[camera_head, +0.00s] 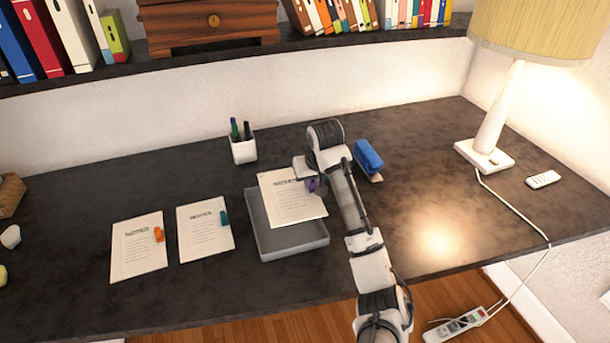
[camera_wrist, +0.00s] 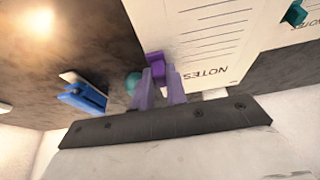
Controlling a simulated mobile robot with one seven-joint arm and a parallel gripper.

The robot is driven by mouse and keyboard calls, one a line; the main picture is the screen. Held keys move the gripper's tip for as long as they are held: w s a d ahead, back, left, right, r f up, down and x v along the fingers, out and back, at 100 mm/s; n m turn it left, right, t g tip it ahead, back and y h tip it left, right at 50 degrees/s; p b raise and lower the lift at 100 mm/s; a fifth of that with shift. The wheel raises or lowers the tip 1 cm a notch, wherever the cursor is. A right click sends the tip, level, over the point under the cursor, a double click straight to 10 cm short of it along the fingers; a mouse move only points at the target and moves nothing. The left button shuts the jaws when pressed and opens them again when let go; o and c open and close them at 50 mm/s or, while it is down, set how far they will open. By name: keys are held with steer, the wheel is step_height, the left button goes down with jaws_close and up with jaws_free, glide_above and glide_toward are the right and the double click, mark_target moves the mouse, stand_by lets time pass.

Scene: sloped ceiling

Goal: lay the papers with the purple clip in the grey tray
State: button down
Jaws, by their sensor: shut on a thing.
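The papers with the purple clip (camera_head: 290,200) are held above the grey tray (camera_head: 295,246), covering much of it; the tray's front and left rim show in the head view. My gripper (camera_head: 310,181) is shut on the papers at their upper right, by the purple clip (camera_head: 313,186). In the wrist view, the fingers of my gripper (camera_wrist: 158,78) meet at the purple clip (camera_wrist: 154,58) on the printed papers (camera_wrist: 195,40). The papers look roughly level; the gap between them and the tray floor is hard to judge.
Papers with a teal clip (camera_head: 204,232) and papers with an orange clip (camera_head: 138,248) lie left of the tray. A white pen cup (camera_head: 243,150) stands behind it, and a blue stapler (camera_head: 368,158) lies to the right. A lamp (camera_head: 490,130) stands farther right.

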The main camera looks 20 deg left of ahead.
steer(key=shift+s+a, duration=0.2)
steer(key=shift+a, duration=0.35)
steer(key=shift+s+a, duration=0.15)
steer(key=shift+a, duration=0.35)
steer(key=shift+f+b, duration=1.45)
steer(key=shift+f, duration=2.95)
steer(key=c, duration=1.3)
jaws_free()
steer(key=shift+s+d+r, duration=0.1)
